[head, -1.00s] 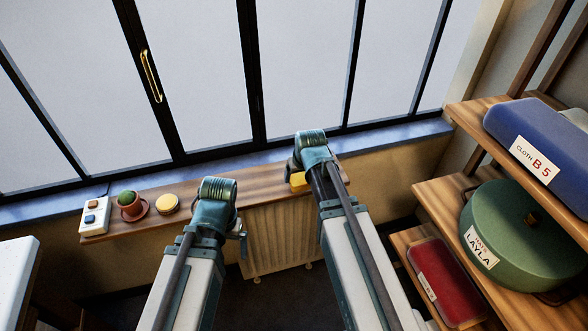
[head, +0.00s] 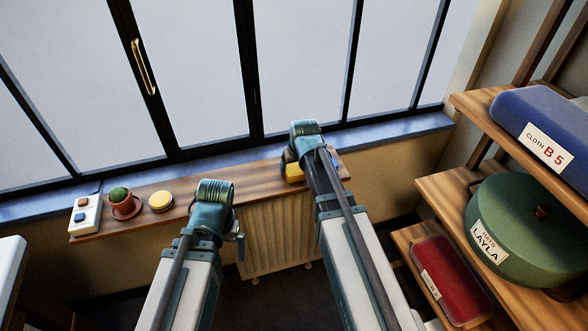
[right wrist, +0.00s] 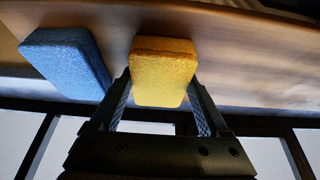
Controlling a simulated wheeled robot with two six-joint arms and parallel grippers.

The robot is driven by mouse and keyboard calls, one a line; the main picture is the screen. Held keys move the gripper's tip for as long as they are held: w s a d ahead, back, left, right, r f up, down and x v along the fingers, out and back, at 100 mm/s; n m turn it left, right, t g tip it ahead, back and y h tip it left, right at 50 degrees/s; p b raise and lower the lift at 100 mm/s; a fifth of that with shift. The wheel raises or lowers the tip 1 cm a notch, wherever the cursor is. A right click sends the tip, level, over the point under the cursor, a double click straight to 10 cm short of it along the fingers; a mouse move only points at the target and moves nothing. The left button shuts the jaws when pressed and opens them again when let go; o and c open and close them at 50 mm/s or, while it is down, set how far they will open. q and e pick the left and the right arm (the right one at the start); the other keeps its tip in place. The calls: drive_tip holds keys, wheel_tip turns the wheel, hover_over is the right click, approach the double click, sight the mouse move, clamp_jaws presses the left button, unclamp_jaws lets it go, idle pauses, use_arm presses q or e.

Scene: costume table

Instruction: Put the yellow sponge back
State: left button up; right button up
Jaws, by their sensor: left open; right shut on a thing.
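The yellow sponge (head: 294,172) is at the right part of the wooden window shelf, beside my right wrist. In the right wrist view the yellow sponge (right wrist: 162,72) sits between the two fingers of my right gripper (right wrist: 160,105), which is shut on it. I cannot tell whether the sponge touches the shelf. A blue sponge (right wrist: 68,62) lies just left of it in that view, with a narrow gap between them. My left gripper (head: 239,246) is open in front of the shelf edge, partly hidden by its wrist, and nothing shows in it.
The shelf (head: 255,180) also bears a white block with buttons (head: 84,215), a cactus pot (head: 122,206) and a round yellow thing (head: 161,201) at left. Its middle is clear. A radiator (head: 275,235) stands below. Racks with a green hat box (head: 520,230) are at right.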

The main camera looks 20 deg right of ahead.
drive_tip(key=shift+f, duration=0.1)
drive_tip(key=o, duration=1)
drive_tip(key=shift+o, duration=0.2)
drive_tip(key=p+v, duration=1.1)
drive_tip(key=v, duration=0.1)
drive_tip(key=shift+w, duration=0.1)
drive_tip(key=b+x, duration=1.1)
drive_tip(key=x, duration=0.1)
